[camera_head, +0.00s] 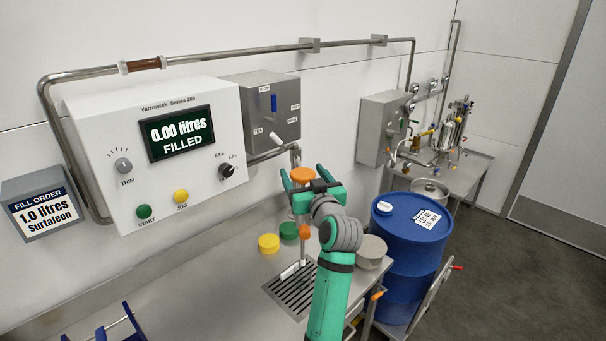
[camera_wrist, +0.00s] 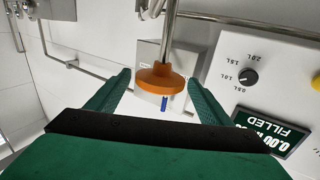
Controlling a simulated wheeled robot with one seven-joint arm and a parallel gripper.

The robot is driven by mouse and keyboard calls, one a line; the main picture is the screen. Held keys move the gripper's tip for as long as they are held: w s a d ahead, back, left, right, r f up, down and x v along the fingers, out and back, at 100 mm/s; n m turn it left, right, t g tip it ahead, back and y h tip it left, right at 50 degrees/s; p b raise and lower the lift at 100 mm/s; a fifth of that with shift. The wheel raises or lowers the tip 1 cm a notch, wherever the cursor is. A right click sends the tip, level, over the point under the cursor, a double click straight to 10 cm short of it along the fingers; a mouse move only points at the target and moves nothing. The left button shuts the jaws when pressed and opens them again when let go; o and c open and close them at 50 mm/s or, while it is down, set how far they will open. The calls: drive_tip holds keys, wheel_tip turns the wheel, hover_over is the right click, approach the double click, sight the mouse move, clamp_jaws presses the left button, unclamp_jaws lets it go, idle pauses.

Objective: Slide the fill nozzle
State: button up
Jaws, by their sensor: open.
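The fill nozzle hangs on a vertical steel pipe over the bench, with an orange flared collar (camera_head: 301,174) near its top. The collar also shows in the wrist view (camera_wrist: 161,79), on the end of a steel rod. My gripper (camera_head: 302,180) is open, its green fingers either side of the collar. In the wrist view my gripper (camera_wrist: 158,84) has a gap between each finger and the collar. My arm and gripper hide part of the nozzle. An orange piece (camera_head: 305,231) shows lower down, above the slotted drain (camera_head: 292,290).
A white control panel (camera_head: 125,190) reads 0.00 litres filled; a fill order sign (camera_head: 42,214) reads 1.0 litres Surtaleen. A grey selector box (camera_head: 262,100) is behind the nozzle. Yellow (camera_head: 268,244) and green (camera_head: 289,230) caps sit on the bench. A blue drum (camera_head: 405,245) stands right.

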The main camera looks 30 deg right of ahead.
drive_tip(key=v, duration=1)
drive_tip(key=shift+s, duration=0.1)
drive_tip(key=s+a+f+g, duration=0.1)
drive_tip(key=a+f, duration=0.4)
drive_tip(key=f, duration=0.4)
drive_tip(key=s+a+f, duration=0.1)
drive_tip(key=a+f, duration=0.4)
drive_tip(key=f, duration=0.4)
drive_tip(key=s+a+f, duration=0.9)
drive_tip(key=a+f, duration=0.2)
drive_tip(key=f, duration=0.2)
drive_tip(key=s+a+f+n+y, duration=0.1)
drive_tip(key=s+a+f, duration=0.1)
drive_tip(key=s+a, duration=0.4)
drive_tip(key=s+a+f+y, duration=0.1)
drive_tip(key=s+a+f, duration=0.2)
drive_tip(key=s+a, duration=0.3)
drive_tip(key=s+a+r+n+y, duration=0.1)
drive_tip(key=s+a, duration=0.2)
drive_tip(key=s, duration=0.5)
drive_tip(key=s+a+r+n+y, duration=0.1)
drive_tip(key=s+a+r+y, duration=0.1)
drive_tip(key=s, duration=0.6)
drive_tip(key=shift+s+a+g, duration=0.4)
drive_tip(key=shift+a, duration=0.4)
